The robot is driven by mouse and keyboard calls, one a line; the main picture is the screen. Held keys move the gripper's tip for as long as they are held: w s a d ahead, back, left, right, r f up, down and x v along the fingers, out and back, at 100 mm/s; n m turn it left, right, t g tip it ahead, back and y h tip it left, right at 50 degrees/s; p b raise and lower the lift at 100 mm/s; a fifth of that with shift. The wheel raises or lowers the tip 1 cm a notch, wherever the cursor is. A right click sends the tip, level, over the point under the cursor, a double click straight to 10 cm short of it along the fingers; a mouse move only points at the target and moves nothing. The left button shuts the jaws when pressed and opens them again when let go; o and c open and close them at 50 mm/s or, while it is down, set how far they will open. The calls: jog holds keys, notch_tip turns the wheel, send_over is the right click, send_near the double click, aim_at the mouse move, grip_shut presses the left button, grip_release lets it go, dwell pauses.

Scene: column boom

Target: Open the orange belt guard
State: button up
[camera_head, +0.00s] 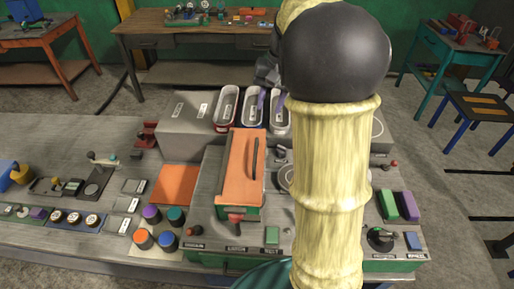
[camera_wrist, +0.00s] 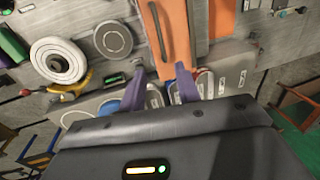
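The orange belt guard (camera_head: 238,175) is a long panel with a dark bar handle along its right side, on the grey machine top left of my arm. It looks lowered over a green base. In the wrist view the guard (camera_wrist: 176,20) and its dark handle (camera_wrist: 157,30) are at the top centre. My gripper (camera_head: 270,102) is just beyond the guard's far end, over the trays, partly hidden by my arm. In the wrist view my gripper (camera_wrist: 160,88) shows two purple fingers, apart with nothing between them, short of the guard and not touching the handle.
A flat orange plate (camera_head: 175,185) lies left of the guard. Several pale trays (camera_head: 226,107) stand behind it. A red knob (camera_head: 235,217) sits at its front end. Coloured buttons (camera_head: 152,214) are at front left. A round wheel (camera_wrist: 58,62) is left in the wrist view.

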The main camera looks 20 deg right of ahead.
aim_at(256, 153)
dwell(0.3)
jog(key=a+f+p, duration=0.1)
jog(key=f, duration=0.4)
jog(key=a+f+p, duration=0.1)
jog(key=f, duration=0.5)
jog(key=w+a+f+p, duration=0.1)
jog(key=f, duration=0.5)
jog(key=shift+w, duration=0.1)
jog(key=shift+c, duration=0.2)
grip_shut()
